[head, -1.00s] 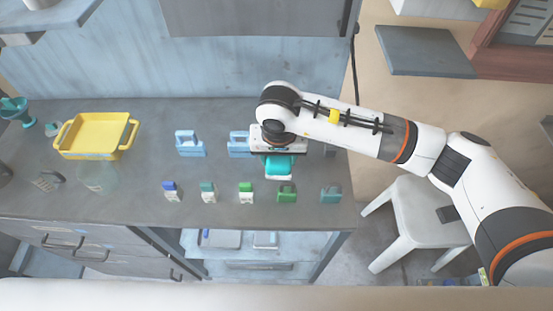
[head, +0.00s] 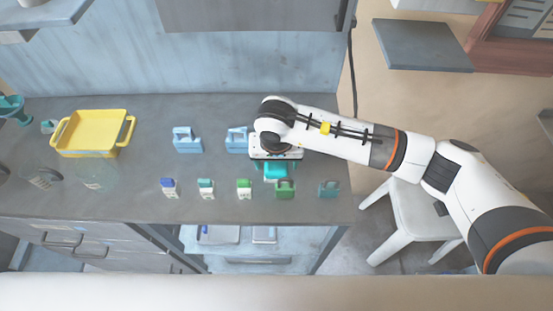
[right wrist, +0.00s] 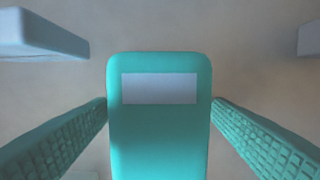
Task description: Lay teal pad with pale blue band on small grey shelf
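The teal pad (head: 277,173) shows in the head view just below my right wrist, over the dark worktop, partly hidden by the gripper. In the right wrist view the pad (right wrist: 158,140) points straight ahead, with its pale blue band (right wrist: 159,88) facing me. My right gripper (right wrist: 160,100) has a finger against each long side of the pad, with no clear gap. I cannot tell whether the pad touches the worktop. A small grey shelf (head: 422,46) is at the top right, beyond the worktop's right end. My left gripper is not in view.
Light blue holders (head: 187,141) stand left of my gripper. A yellow tray (head: 93,132) is at the left. A white stool (head: 407,222) stands on the right.

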